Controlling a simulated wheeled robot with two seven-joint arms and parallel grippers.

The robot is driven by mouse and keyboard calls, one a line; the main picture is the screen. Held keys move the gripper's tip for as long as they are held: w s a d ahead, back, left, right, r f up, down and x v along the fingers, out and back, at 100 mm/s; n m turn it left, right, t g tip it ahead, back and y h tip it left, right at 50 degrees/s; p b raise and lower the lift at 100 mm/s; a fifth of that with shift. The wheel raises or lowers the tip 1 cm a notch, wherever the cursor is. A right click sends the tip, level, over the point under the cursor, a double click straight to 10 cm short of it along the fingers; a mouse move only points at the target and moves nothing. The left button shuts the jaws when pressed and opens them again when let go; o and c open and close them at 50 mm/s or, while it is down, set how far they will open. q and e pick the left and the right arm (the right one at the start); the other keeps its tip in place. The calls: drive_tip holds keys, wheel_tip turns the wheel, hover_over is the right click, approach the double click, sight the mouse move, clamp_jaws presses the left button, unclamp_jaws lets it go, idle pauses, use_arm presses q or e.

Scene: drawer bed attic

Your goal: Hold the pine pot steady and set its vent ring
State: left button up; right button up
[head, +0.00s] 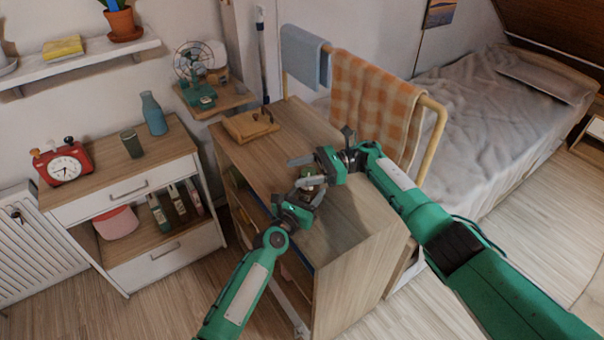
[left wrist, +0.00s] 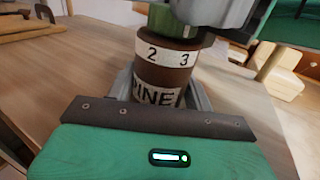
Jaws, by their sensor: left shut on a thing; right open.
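The pine pot (left wrist: 161,75) is a brown cylinder with a white "PINE" label, seen in the left wrist view. Above the label a white band (left wrist: 167,54) shows the numbers 2 and 3, and a green part (left wrist: 172,22) sits on top. My left gripper (head: 308,190) is shut on the pot, its grey fingers on either side of the lower body. The pot looks upright on the wooden top. My right gripper (head: 317,166) is open at the pot's top; its grey finger (left wrist: 225,14) partly hides the green part. I cannot tell whether it touches it.
The wooden cabinet top (head: 345,222) is clear in front of the pot. A rail with an orange checked towel (head: 372,105) and a blue towel (head: 305,58) stands behind. A bed (head: 490,110) is at right.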

wheel_tip(320, 180, up, 9)
drive_tip(key=shift+f, duration=0.1)
idle(0.3)
use_arm(q)
drive_tip(key=o, duration=1.1)
